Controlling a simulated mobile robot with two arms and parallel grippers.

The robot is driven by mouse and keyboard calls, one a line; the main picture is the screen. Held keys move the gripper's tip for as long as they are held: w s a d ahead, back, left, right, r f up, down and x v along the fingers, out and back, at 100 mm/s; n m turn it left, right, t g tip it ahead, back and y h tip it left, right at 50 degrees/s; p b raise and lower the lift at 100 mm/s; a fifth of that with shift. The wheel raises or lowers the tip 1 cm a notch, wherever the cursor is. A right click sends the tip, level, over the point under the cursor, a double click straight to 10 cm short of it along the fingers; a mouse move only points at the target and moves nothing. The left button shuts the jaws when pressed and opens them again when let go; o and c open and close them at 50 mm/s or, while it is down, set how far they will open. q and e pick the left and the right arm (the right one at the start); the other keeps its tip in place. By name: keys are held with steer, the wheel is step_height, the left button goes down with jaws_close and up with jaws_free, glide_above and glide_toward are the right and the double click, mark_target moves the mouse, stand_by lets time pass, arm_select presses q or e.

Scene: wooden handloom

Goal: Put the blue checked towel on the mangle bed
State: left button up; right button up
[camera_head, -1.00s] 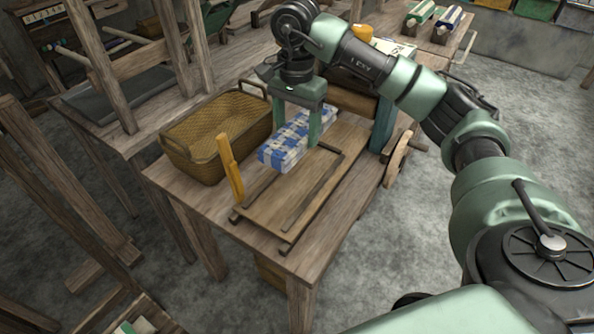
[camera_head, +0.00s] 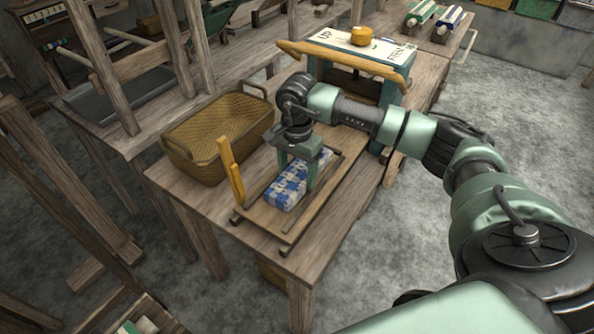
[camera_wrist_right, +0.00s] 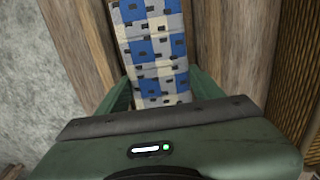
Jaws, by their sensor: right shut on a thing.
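The blue checked towel (camera_head: 286,190), folded into a long block with white, blue and cream checks, is at the mangle bed (camera_head: 261,217), a flat wooden board with dark side rails. My right gripper (camera_head: 298,176) is shut on the towel from above, with a finger on each side. In the head view the towel appears low over the board between the rails; I cannot tell whether it touches. In the right wrist view the towel (camera_wrist_right: 155,48) runs up the picture from between the green fingers. My left gripper is not in view.
A wicker basket (camera_head: 205,150) stands left of the bed, with an upright yellow wooden piece (camera_head: 231,170) at the bed's corner. The mangle frame (camera_head: 358,57) with its yellow bar stands behind. The table (camera_head: 195,200) is bare at its front left.

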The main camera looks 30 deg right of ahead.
mark_target(297, 175)
steer(key=shift+f, duration=0.1)
steer(key=o, duration=1.6)
steer(key=shift+r, duration=0.3)
step_height(297, 175, up, 12)
steer(key=shift+f+b, duration=0.1)
steer(key=shift+b, duration=0.65)
steer(key=shift+s+f, duration=0.1)
